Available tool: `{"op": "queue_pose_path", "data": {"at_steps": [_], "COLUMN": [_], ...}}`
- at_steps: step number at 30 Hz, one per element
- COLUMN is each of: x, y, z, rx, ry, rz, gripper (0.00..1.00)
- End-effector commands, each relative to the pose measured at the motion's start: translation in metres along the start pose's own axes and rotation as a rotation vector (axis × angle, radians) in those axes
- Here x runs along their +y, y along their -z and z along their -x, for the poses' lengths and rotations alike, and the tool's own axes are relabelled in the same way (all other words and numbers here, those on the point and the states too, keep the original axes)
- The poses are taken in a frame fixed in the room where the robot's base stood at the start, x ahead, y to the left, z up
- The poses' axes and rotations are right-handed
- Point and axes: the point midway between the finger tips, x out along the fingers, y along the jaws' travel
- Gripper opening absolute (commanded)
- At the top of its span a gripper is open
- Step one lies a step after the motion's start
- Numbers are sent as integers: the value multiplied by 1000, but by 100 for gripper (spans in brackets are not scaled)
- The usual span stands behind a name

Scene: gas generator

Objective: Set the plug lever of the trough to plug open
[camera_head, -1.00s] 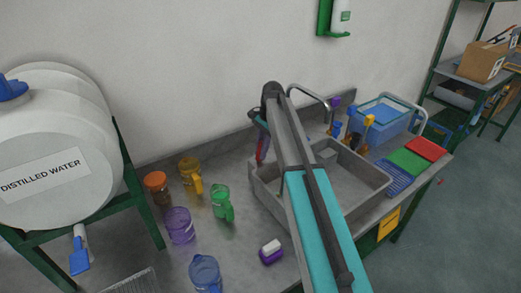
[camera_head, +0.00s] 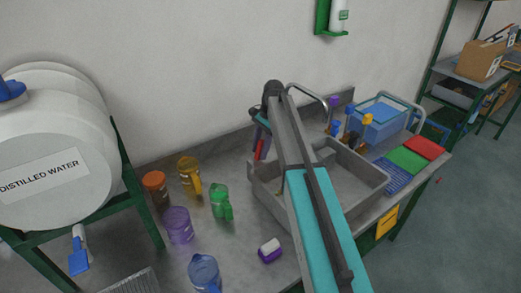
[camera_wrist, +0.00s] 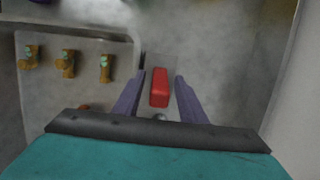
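The grey trough (camera_head: 345,211) stands on the bench in the head view, partly hidden behind my arm. A red lever (camera_wrist: 159,88) shows in the middle of the wrist view, beside the trough (camera_wrist: 85,31). It also shows in the head view (camera_head: 259,150) at the trough's back left. My gripper (camera_wrist: 162,76) is open, with one purple finger on each side of the red lever. Clear gaps show between the lever and both fingers. In the head view, my gripper (camera_head: 260,132) is small and partly hidden. The lever's pivot and any label are not readable.
Several brass fittings with green marks (camera_wrist: 68,62) show at left in the wrist view. A curved faucet (camera_head: 310,92) rises behind the trough. Purple (camera_head: 178,226), green (camera_head: 220,202) and yellow (camera_head: 190,175) jugs stand left of my arm. A wall (camera_head: 200,60) lies behind the bench.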

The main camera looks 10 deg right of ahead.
Motion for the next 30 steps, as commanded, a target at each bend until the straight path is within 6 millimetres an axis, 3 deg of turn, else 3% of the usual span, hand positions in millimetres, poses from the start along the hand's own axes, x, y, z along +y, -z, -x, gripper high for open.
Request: {"op": "queue_pose_path", "data": {"at_steps": [8, 30], "x": [-1, -2], "y": [1, 1], "z": [20, 119], "rx": [1, 1], "ry": [1, 3], "rz": [0, 0], "gripper": [38, 38]}}
